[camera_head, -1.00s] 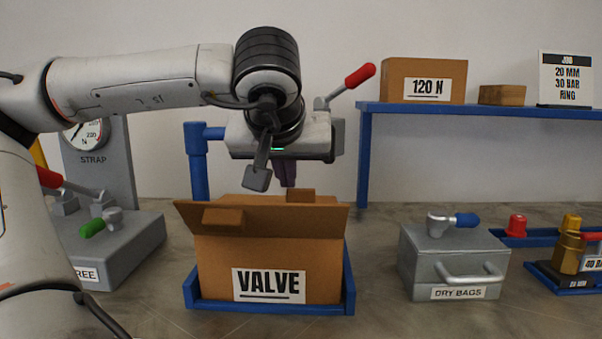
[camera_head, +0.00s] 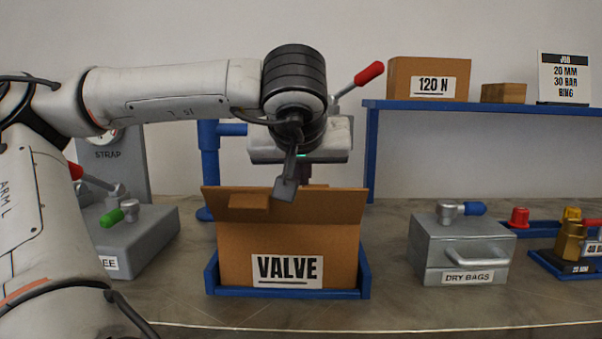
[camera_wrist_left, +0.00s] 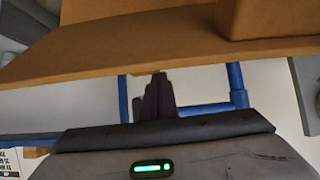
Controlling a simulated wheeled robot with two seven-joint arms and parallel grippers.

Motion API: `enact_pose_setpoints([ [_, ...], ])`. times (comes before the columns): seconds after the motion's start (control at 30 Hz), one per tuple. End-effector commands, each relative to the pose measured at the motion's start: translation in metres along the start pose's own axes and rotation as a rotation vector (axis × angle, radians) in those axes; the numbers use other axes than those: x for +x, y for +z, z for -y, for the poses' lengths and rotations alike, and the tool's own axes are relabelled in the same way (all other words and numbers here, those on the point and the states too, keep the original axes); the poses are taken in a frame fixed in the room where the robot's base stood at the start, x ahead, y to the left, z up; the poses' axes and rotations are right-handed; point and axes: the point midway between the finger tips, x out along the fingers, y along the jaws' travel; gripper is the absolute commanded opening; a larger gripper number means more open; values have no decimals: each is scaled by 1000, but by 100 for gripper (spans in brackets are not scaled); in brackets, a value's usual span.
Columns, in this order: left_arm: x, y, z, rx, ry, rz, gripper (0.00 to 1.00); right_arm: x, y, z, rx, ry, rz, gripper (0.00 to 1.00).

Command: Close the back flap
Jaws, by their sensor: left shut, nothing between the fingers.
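The cardboard box (camera_head: 238,255) labelled VALVE sits in a blue tray (camera_head: 288,294). A wide flap (camera_head: 330,206) with a small tab (camera_head: 248,201) stands raised along its top; it hides the box's inside, and I cannot tell for sure which flap it is. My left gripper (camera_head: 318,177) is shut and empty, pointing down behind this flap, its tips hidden. In the left wrist view the dark fingers (camera_wrist_left: 157,98) reach to the edge of a cardboard panel (camera_wrist_left: 150,45); I cannot tell whether they touch. My right gripper is not in view.
A grey DRY BAGS case (camera_head: 462,250) stands right of the box. A blue shelf (camera_head: 480,106) behind holds a 120 N box (camera_head: 428,78). The bench front is clear.

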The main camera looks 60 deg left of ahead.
Motion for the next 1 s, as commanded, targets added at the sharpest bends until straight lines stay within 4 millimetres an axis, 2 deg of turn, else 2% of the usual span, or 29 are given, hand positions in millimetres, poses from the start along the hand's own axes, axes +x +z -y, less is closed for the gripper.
enact_pose_setpoints([
  [0.03,9,32,-2,34,-4,93,0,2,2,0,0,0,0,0],
  [0.37,8,31,-2,34,-2,93,0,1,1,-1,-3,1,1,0],
  [0.7,-1,19,-2,34,-2,93,0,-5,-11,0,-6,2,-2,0],
  [0.9,-1,19,-2,33,-4,93,0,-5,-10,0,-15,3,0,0],
  [1.0,-18,13,-2,31,-4,82,0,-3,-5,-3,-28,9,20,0],
])
